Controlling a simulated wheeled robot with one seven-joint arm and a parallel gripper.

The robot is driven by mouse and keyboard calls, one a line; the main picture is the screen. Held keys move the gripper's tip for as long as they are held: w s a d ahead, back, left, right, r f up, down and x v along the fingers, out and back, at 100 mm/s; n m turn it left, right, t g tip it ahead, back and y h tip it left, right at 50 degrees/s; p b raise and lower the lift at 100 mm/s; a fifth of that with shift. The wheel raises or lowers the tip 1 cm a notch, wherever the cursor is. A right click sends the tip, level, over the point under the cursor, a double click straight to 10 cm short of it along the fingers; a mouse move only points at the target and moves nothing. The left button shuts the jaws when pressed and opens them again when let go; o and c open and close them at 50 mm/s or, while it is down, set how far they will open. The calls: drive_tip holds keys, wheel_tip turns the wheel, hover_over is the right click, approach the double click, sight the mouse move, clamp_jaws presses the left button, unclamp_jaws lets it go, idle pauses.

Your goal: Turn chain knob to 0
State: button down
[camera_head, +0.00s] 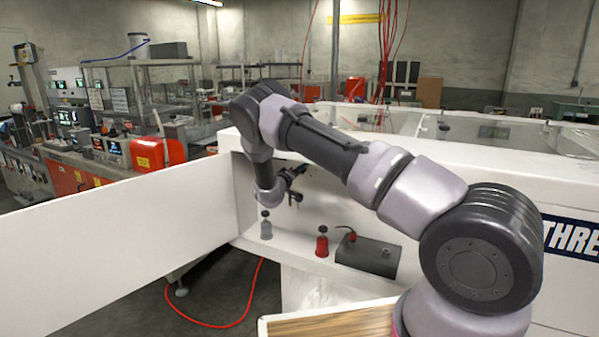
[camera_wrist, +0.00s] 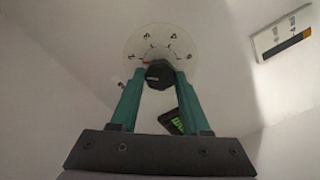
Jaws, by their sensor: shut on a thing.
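The chain knob (camera_wrist: 159,73) is a small dark faceted knob in the wrist view. It sits in front of a pale round dial (camera_wrist: 134,50) with dark numbers and tick marks around its edge. A small red mark shows at the knob's upper left; the number it points to is too small to read surely. My gripper (camera_wrist: 159,77) has its two teal fingers on either side of the knob, shut on it. In the head view my gripper (camera_head: 295,184) is inside the white machine's open compartment; the knob and dial cannot be made out there.
A grey bottle-shaped piece (camera_head: 266,228), a red one (camera_head: 322,243) and a dark box (camera_head: 368,256) stand on the ledge below my arm. A white door (camera_head: 120,245) stands open at left. The wrist view shows a switch-like plate (camera_wrist: 281,32) and a dark green-lit item (camera_wrist: 178,124).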

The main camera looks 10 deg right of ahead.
drive_tip(key=shift+f+n, duration=0.1)
drive_tip(key=shift+n, duration=3.8)
drive_tip(key=shift+a, duration=0.1)
drive_tip(key=shift+c, duration=1.9)
unclamp_jaws()
drive_tip(key=v, duration=1)
drive_tip(key=shift+s+a, duration=0.2)
drive_tip(key=shift+s, duration=0.1)
